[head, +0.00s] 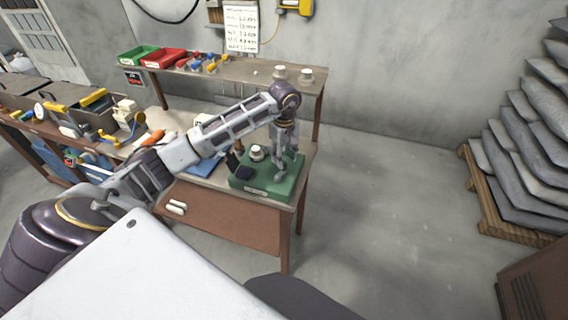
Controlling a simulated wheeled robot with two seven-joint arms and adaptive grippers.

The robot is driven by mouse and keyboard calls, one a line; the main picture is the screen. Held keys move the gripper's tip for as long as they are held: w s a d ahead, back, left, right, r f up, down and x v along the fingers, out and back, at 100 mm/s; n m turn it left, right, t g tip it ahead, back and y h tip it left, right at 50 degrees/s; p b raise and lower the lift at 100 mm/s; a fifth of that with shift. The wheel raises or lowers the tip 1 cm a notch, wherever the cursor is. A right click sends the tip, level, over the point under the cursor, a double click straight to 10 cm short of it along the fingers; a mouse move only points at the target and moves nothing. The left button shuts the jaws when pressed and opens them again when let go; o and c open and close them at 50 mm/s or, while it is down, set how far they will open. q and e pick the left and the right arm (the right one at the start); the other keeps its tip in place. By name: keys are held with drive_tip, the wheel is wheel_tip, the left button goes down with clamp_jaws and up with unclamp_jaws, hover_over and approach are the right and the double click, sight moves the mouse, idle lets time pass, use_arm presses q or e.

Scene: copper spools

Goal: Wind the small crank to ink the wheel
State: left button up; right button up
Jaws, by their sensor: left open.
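A green base (262,190) with a small device on it stands on the near brown table. A pale round part (257,152) and a dark block (244,173) show on the device. I cannot make out the small crank or tell which part is the ink wheel; the gripper may hide some of it. My left gripper (286,172) points down over the right side of the green base, its fingers open. I cannot tell whether it touches anything there. My right gripper is not in view.
A workbench (230,70) along the back wall holds a green bin (138,54), a red bin (163,58) and spools (306,75). A cluttered bench is at the left. Grey stacked sheets lie on a pallet (500,206) at the right. The floor between is clear.

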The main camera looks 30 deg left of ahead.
use_arm(q)
drive_tip(key=shift+f+p, duration=0.35)
drive_tip(key=shift+f, duration=1.75)
clamp_jaws()
